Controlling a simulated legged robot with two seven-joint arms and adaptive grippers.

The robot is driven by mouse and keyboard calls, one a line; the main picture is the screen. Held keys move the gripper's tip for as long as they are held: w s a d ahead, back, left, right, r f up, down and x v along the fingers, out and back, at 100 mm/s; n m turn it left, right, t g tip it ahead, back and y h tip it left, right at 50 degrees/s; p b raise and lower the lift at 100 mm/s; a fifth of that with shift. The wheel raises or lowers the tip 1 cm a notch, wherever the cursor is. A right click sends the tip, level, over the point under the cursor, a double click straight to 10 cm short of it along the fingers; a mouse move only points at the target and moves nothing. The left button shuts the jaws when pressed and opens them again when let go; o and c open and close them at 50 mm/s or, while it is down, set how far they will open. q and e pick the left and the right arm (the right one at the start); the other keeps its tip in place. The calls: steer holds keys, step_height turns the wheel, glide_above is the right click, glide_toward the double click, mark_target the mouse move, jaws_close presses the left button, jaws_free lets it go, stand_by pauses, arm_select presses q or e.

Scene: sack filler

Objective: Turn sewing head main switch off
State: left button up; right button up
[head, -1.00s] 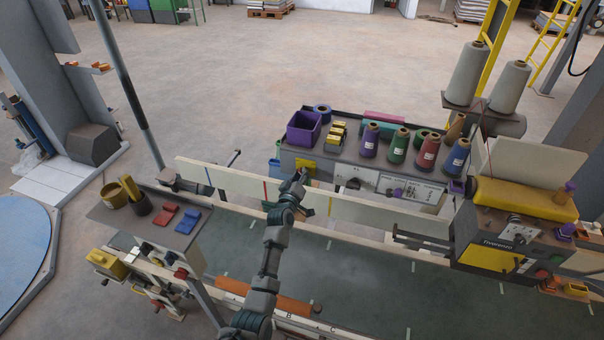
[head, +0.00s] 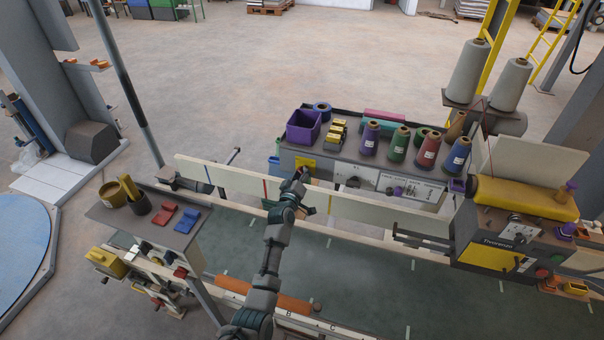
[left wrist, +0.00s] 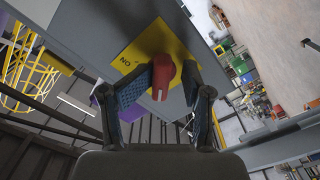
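The main switch is a red knob (left wrist: 163,76) on a yellow plate (left wrist: 128,57) marked ON, fixed to a grey box; both show in the left wrist view. In the head view the yellow plate (head: 306,162) is at the left end of the grey box's front, and my gripper hides most of the knob. My left gripper (head: 299,176) is right at the switch. In the left wrist view its fingers (left wrist: 164,82) stand apart, one on each side of the knob. The left finger looks close to the knob, and a small gap shows at the right finger. My right gripper is out of view.
The grey box (head: 350,165) carries thread cones and a purple bin (head: 303,127) on top. A long pale rail (head: 240,183) runs in front of it, over a green belt (head: 350,260). The sewing head (head: 515,225) stands at the right, a small control stand (head: 150,225) at the left.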

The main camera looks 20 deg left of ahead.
arm_select(q)
steer(key=shift+s+f, duration=0.15)
steer(key=shift+f, duration=0.05)
steer(key=s, duration=1.1)
steer(key=shift+s+a, duration=0.15)
steer(key=shift+s, duration=0.15)
steer(key=shift+r, duration=0.1)
